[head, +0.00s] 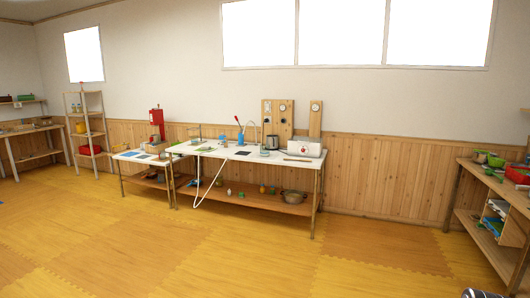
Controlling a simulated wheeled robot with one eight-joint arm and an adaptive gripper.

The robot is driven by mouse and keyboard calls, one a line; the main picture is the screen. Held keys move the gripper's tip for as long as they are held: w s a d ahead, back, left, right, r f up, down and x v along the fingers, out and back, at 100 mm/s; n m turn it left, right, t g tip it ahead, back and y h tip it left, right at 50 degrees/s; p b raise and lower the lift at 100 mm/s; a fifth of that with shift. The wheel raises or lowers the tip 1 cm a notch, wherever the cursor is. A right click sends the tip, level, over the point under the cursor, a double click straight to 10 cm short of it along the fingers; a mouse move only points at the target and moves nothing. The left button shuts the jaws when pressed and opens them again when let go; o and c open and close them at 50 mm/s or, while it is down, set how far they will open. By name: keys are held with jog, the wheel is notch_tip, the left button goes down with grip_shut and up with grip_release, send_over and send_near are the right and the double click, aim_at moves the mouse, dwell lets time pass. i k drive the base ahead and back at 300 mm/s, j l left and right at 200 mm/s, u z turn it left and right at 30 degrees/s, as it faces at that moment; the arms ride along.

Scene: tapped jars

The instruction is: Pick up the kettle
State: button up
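A small dark and silver vessel (272,142), which looks like the kettle, stands on the white-topped table (238,154) against the back wall. It is far off and too small for me to make out its handle or spout. My gripper is not in view. Only a dark, shiny piece that seems to be part of my arm shows at the bottom right edge, far from the table.
A white box (304,147) stands right of the vessel. A bowl (292,197) sits on the lower shelf. A lower table (130,156) adjoins on the left. A wooden shelf unit (463,212) stands at right. The yellow floor (230,255) between is clear.

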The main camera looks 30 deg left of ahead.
aim_at(272, 142)
jog(key=i+j+u, duration=0.65)
jog(key=u, duration=0.15)
jog(key=i+u, duration=0.35)
jog(key=i, duration=0.2)
jog(key=i+j+u, duration=0.2)
jog(key=i, duration=1.75)
jog(key=l, duration=0.1)
